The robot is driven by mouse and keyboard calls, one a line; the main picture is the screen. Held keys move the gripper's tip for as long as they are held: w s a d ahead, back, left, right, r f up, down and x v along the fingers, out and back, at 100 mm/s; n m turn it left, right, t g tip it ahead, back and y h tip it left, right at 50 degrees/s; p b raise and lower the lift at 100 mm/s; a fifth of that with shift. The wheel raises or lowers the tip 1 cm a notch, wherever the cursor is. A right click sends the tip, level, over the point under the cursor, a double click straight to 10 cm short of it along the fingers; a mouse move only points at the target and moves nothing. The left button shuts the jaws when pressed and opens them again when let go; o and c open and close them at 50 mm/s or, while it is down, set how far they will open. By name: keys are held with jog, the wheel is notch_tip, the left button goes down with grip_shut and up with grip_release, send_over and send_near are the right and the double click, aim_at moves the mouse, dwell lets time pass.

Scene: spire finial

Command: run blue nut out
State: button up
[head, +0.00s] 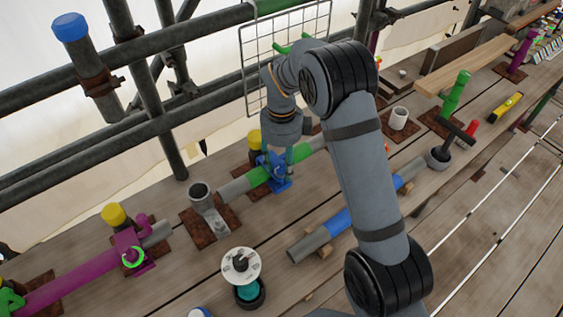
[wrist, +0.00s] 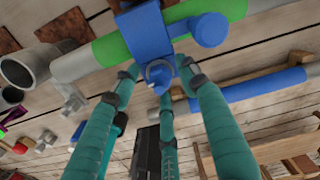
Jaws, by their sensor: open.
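A blue clamp (wrist: 142,32) sits around a pipe with a green section (wrist: 112,48); in the head view the clamp (head: 278,184) is partly hidden behind my arm. The blue nut (wrist: 160,72), with a grey stud end in its middle, is at the clamp's lower side in the wrist view. My gripper (wrist: 158,80) has teal fingers and is open. Its fingertips are spread around the nut, with one finger on each side and another below. Whether any finger touches the nut I cannot tell. In the head view the nut is hard to make out behind the gripper.
A grey pipe with a blue section (head: 338,222) lies on blocks nearer on the planks. A grey cup-shaped fitting (head: 200,192) stands left of the clamp. A magenta clamp (head: 130,250) is further left. A wire grid (head: 258,60) and scaffold tubes stand behind.

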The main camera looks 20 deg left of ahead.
grip_shut()
dwell(0.5)
